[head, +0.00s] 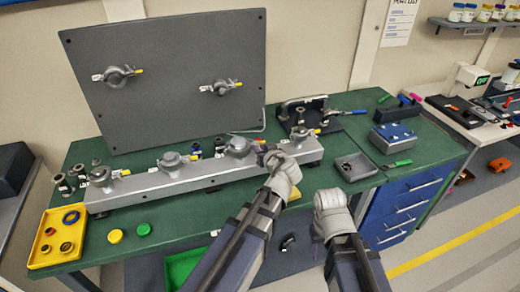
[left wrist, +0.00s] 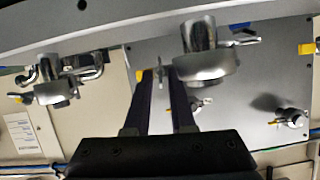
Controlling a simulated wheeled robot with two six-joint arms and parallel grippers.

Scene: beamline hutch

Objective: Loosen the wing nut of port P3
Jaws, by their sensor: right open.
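The grey rail (head: 200,178) on the green bench carries several clamped ports with white labels too small to read. My left gripper (head: 268,153) is at the right side of the third clamp from the left (head: 240,146). In the left wrist view that large round clamp (left wrist: 207,66) is just right of the fingers. A small wing nut (left wrist: 160,71) with a yellow tip (left wrist: 140,76) shows between the two fingertips (left wrist: 161,76), which stand apart with gaps beside it. My right gripper (head: 318,232) is open, low in front of the bench, its fingers partly hidden.
A grey upright panel (head: 170,75) with two more clamps stands behind the rail. Another clamp (head: 303,134) sits to the right. A yellow tray (head: 42,255) with rings, green and yellow caps and a dark tray (head: 356,167) lie on the bench.

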